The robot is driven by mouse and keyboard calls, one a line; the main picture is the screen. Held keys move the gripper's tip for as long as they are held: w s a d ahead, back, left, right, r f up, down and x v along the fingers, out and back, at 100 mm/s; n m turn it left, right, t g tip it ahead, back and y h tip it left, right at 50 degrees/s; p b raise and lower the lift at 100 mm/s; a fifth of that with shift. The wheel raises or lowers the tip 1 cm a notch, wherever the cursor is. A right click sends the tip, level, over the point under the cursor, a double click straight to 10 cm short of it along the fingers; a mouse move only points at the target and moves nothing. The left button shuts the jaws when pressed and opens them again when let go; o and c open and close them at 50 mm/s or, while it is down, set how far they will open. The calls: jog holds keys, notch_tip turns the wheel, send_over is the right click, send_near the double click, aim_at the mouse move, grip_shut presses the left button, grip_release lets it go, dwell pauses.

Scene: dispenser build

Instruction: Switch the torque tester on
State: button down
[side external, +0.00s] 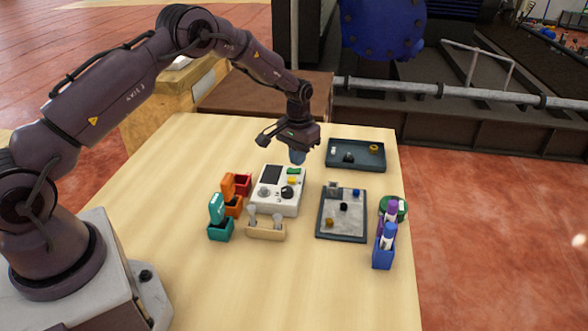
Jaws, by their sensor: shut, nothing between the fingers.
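A white box-shaped device, which looks like the torque tester (278,205), stands in the middle of the table. Its top has a dark screen, a green button, a yellow button, a black knob and a round grey part. Whether it is on cannot be told from the dark screen. My gripper (297,157) is shut and empty. It points down near the device's far right corner, by the green button in the picture. Whether the fingertips touch anything is too small to tell.
Teal, orange and red open boxes (221,229) stand left of the device. A wooden holder (266,229) is in front. A grey tray (344,235) with small parts, a dark tray (370,163), a blue marker holder (383,254) and a green round container (399,204) are right.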

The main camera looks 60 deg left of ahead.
aim_at(298, 170)
jog(key=shift+f, duration=1.15)
dwell(0.4)
jog(key=shift+r, duration=3.5)
jog(key=s, duration=0.2)
jog(key=s+f, duration=0.1)
jog(key=shift+s+d+g, duration=0.1)
jog(key=shift+d+g, duration=0.3)
jog(key=s+d+r+m+t, duration=0.1)
jog(key=s+d+r+t, duration=0.2)
jog(key=s+r, duration=0.9)
jog(key=s+d+r+m+t, duration=0.2)
jog(key=s+d+r, duration=0.6)
jog(key=s+r, duration=0.4)
jog(key=s+t, duration=0.1)
jog(key=s, duration=0.3)
jog(key=shift+d+r, duration=0.2)
jog(key=shift+r, duration=0.1)
